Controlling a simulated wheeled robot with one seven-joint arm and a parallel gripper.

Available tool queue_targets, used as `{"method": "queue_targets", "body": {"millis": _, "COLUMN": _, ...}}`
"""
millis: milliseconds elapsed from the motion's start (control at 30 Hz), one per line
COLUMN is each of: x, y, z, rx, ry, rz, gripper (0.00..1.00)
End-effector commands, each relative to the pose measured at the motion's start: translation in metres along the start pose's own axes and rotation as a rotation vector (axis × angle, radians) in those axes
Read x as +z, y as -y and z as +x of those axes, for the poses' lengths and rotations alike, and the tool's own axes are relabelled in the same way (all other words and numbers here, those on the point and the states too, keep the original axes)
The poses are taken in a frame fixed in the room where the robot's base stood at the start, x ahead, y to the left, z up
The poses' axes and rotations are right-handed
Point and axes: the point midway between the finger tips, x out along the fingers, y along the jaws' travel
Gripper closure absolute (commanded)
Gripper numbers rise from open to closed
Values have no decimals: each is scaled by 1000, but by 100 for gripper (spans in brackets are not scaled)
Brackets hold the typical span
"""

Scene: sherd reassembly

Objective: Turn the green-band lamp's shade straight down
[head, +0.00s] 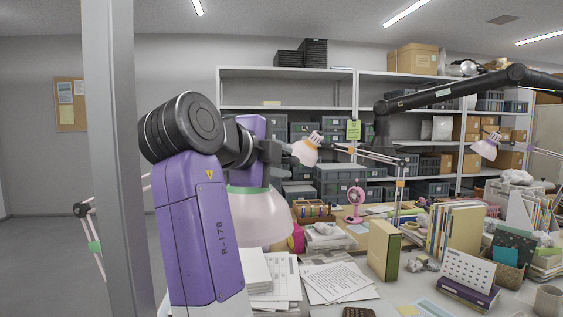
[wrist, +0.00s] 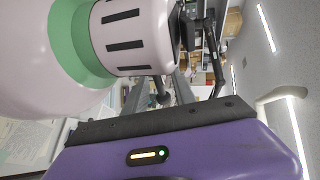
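The green-band lamp's pale pink shade (head: 262,222) hangs behind my purple arm in the head view, its wide end facing mostly down. My arm hides its left part, so its exact tilt is unclear. In the wrist view the shade (wrist: 30,65), its green band (wrist: 75,40) and its slotted pink neck (wrist: 135,35) fill the upper left, close to the camera. My gripper (wrist: 162,88) has its two grey fingers apart, with a small dark knob (wrist: 161,98) on a stem between them. I see no clear contact.
An orange-band lamp (head: 307,149) stands behind, and another pink lamp (head: 486,148) at the right. The desk holds papers (head: 338,281), a green-and-tan box file (head: 383,250), a pink fan (head: 355,203) and folders (head: 455,232). A grey post (head: 112,150) rises at the left.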

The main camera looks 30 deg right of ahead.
Motion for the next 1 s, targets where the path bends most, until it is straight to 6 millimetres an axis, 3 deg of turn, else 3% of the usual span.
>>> {"method": "queue_targets", "body": {"millis": 467, "x": 0, "y": 5, "z": -1, "rx": 0, "ry": -1, "rz": 1, "gripper": 69}}
{"method": "queue_targets", "body": {"millis": 667, "x": -4, "y": 35, "z": -10, "rx": -1, "ry": 0, "rz": 3, "gripper": 69}}
{"method": "queue_targets", "body": {"millis": 1000, "x": -10, "y": 110, "z": -30, "rx": -3, "ry": 0, "rz": 4, "gripper": 69}}
